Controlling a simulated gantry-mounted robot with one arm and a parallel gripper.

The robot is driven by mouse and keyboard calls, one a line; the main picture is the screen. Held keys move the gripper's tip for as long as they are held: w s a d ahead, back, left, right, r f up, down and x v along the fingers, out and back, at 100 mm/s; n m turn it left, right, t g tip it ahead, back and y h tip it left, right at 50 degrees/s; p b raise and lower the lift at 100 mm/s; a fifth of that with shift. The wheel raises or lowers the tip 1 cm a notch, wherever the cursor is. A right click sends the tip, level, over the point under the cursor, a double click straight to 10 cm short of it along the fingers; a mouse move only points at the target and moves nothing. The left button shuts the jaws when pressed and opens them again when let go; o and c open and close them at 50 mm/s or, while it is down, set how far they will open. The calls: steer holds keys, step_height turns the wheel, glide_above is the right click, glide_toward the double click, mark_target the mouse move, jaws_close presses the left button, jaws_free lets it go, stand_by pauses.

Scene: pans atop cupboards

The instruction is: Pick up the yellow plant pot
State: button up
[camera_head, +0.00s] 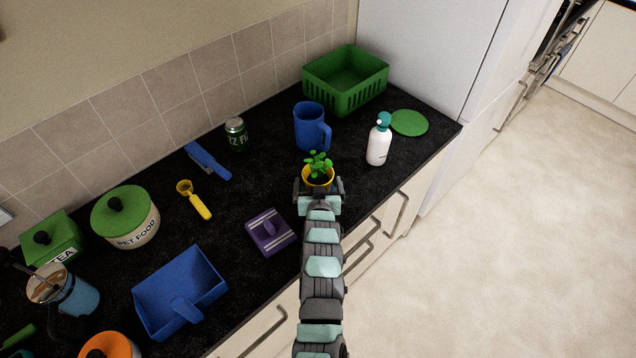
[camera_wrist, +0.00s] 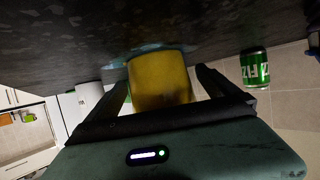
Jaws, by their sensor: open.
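The yellow plant pot (camera_head: 317,183) holds a small green plant (camera_head: 318,164) and stands on the dark worktop near its front edge. In the wrist view the yellow pot (camera_wrist: 160,82) fills the space between the two fingers. My gripper (camera_head: 318,187) reaches in from the front edge with one finger on each side of the pot. It also shows in the wrist view (camera_wrist: 163,92), with its fingers apart. I cannot tell whether either finger touches the pot. The pot's lower part is partly hidden by my wrist in the head view.
A purple object (camera_head: 269,232) lies to the left. A green can (camera_head: 236,134) and a green basket (camera_head: 345,82) stand farther back.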

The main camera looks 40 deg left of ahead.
steer(key=c, duration=1.9)
